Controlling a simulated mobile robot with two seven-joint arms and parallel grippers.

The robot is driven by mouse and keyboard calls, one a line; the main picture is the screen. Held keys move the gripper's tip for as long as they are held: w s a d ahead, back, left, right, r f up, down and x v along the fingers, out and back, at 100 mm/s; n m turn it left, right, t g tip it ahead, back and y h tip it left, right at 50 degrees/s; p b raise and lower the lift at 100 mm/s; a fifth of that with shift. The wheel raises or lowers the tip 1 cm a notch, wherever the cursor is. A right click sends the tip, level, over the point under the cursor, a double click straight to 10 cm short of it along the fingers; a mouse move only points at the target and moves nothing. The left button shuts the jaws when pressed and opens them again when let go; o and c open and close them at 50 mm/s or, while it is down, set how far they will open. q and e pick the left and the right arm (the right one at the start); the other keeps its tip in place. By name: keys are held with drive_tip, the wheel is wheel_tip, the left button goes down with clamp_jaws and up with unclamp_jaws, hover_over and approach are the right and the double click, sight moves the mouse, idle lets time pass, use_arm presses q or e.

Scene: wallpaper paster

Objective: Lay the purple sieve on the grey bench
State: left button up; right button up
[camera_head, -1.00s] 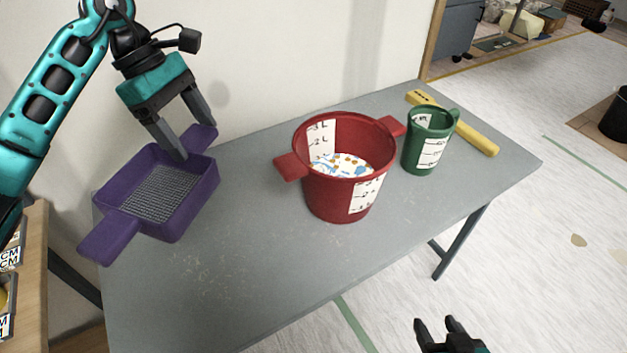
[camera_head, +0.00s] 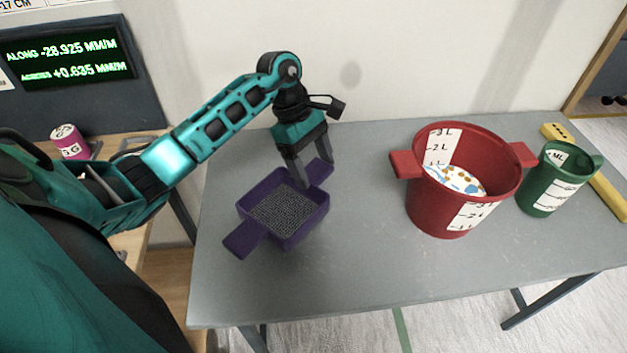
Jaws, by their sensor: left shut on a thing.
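The purple sieve (camera_head: 285,238) is a square tray with a grey mesh bottom and two flat handles. It is over the left part of the grey bench (camera_head: 330,290), roughly level. I cannot tell whether its underside touches the bench top. My left gripper (camera_head: 317,178) comes down from above and is shut on the sieve's far side, by the far handle. Its fingertips are partly hidden behind the rim. My right gripper is out of view.
A red bucket (camera_head: 424,208) with litre marks and patterned contents stands right of the sieve. A green measuring jug (camera_head: 536,190) and a yellow bar (camera_head: 609,196) are farther right. A wooden table (camera_head: 168,285) with a pink can (camera_head: 70,143) is at left. The bench front is clear.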

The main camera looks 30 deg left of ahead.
use_arm(q)
drive_tip(key=shift+f, duration=2.75)
drive_tip(key=shift+f+b, duration=0.15)
drive_tip(key=shift+b, duration=0.15)
drive_tip(key=o, duration=1.2)
drive_tip(key=shift+c, duration=0.2)
drive_tip(key=v, duration=1.2)
